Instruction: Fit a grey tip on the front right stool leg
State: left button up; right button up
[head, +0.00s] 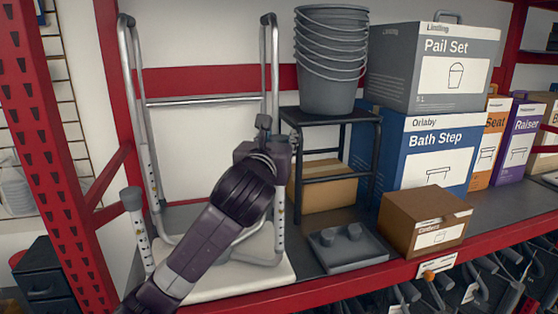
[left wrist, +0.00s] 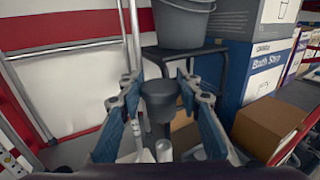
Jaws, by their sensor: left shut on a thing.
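The stool stands upside down, its white seat (head: 262,284) on the shelf and its metal legs pointing up. The front left leg (head: 142,240) bears a grey tip (head: 131,198). The front right leg (head: 280,205) rises just under my left gripper (head: 264,128), which hides its upper end. In the left wrist view, my left gripper (left wrist: 160,86) is shut on a grey tip (left wrist: 160,98). A pale tube end (left wrist: 163,151), seemingly that leg, shows below the tip; I cannot tell how well they line up. My right gripper is out of view.
A brown carton (head: 410,225) stands right of the tray. Behind are a black step stool (head: 330,116) with stacked grey pails (head: 331,85), and the Bath Step (head: 440,170) and Pail Set (head: 415,75) boxes. A red upright (head: 45,150) stands at left.

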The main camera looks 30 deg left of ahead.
pick_arm(q)
notch_tip(320, 180, down, 2)
jog(key=shift+f, duration=0.2)
notch_tip(320, 180, down, 3)
jog(key=shift+r, duration=0.1)
jog(key=shift+f, duration=0.25)
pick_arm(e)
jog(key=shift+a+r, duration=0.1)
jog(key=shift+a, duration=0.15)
pick_arm(q)
jog(key=shift+f, duration=0.1)
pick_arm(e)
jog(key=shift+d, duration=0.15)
pick_arm(q)
jog(key=shift+f, duration=0.5)
jog(key=o, duration=1)
jog(key=shift+r, duration=0.1)
